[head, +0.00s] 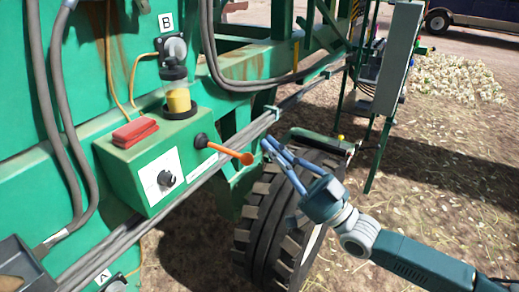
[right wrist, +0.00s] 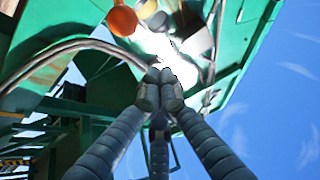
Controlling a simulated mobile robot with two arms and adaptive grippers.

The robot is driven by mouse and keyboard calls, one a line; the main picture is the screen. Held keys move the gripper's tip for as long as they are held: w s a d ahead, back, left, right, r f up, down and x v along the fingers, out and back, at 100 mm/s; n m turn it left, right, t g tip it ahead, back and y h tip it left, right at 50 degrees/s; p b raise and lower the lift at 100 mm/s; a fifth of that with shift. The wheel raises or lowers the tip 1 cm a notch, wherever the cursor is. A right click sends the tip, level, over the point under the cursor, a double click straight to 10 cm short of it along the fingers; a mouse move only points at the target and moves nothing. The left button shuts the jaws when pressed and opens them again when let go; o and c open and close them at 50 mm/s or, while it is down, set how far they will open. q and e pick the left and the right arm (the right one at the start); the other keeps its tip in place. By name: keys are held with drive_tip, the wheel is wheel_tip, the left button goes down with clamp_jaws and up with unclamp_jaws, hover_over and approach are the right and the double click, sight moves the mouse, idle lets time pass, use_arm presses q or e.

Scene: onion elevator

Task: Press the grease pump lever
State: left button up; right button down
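The grease pump lever (head: 227,152) is an orange rod with a round orange knob, sticking out to the right from a black pivot on the green pump box (head: 150,160). My right gripper (head: 270,146) is just right of the knob, and a small gap shows between them in the head view. In the right wrist view the orange knob (right wrist: 122,20) is at the top, beyond and left of my fingertips (right wrist: 160,76). The fingers come together at their tips, with nothing seen between them.
A clear pump reservoir with yellow grease (head: 178,98) and a red block (head: 135,132) are on the box. Grey hoses (head: 45,100) run along the green machine. A large tyre (head: 278,220) stands below my right gripper. Open ground lies to the right.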

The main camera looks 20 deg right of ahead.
use_arm(q)
drive_tip(key=shift+s+r+p, duration=0.5)
drive_tip(key=shift+r, duration=0.2)
use_arm(e)
drive_tip(key=shift+w+a+f, duration=0.5)
drive_tip(key=shift+a+f, duration=0.1)
drive_tip(key=shift+f, duration=0.05)
drive_tip(key=shift+w+a+f, duration=0.45)
drive_tip(key=shift+a+f, duration=0.1)
drive_tip(key=shift+f, duration=0.1)
